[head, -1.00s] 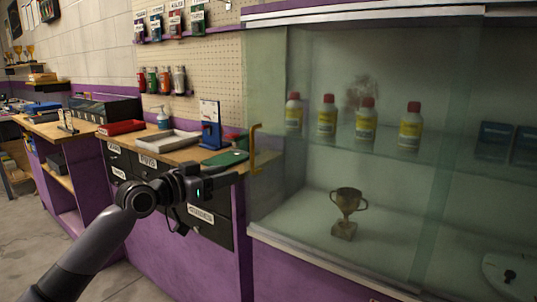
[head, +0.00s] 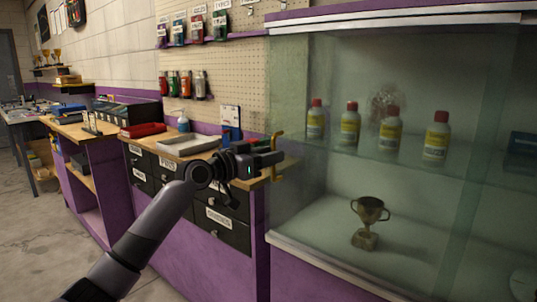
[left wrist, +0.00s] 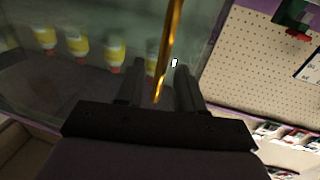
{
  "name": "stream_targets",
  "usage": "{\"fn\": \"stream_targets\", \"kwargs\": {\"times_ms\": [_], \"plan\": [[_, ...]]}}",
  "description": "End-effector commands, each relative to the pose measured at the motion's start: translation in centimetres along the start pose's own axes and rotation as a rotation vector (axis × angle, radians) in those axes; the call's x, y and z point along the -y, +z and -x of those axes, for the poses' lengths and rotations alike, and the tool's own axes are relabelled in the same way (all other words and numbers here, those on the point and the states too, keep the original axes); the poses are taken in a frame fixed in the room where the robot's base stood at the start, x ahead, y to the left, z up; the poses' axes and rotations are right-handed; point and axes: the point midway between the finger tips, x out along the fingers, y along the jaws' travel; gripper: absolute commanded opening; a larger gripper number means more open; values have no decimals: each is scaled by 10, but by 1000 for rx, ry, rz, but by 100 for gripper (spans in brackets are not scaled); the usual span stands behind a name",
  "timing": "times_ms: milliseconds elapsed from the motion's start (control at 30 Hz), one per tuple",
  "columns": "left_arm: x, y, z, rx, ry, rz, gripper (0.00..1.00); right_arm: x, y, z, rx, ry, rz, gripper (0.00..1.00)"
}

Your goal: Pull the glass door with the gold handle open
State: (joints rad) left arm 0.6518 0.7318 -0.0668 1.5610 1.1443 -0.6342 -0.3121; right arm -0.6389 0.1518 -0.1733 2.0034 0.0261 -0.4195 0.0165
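The glass door (head: 320,190) of the display case shows in the head view at right and looks closed. Its gold handle (head: 275,145) is a thin upright bar at the door's left edge. My left gripper (head: 277,158) is at the handle. In the left wrist view the handle (left wrist: 169,50) runs down between the two fingers (left wrist: 158,88), which stand apart with a gap on both sides of it. Whether a finger touches it is not clear. My right gripper is in neither view.
Behind the glass stand several yellow-labelled bottles (head: 350,125) on a shelf and a trophy (head: 368,222) below. A workbench with drawers (head: 222,228), a white tray (head: 187,144) and a red tray (head: 143,130) is left of the case. Floor (head: 35,225) is clear at far left.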

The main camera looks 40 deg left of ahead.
Motion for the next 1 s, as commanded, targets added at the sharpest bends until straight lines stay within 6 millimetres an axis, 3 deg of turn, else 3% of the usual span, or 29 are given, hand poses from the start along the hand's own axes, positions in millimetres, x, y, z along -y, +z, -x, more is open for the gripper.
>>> {"fn": "stream_targets", "kwargs": {"times_ms": [267,300,400,433,1000], "plan": [[0,0,-2,0,0,-1,38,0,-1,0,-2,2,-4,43],[0,0,-2,0,0,-1,34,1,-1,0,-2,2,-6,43],[0,0,-2,0,0,-1,2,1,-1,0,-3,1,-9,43],[0,0,-2,0,0,-1,0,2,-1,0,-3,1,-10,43],[-13,-1,-5,1,3,0,0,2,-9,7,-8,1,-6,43]]}}
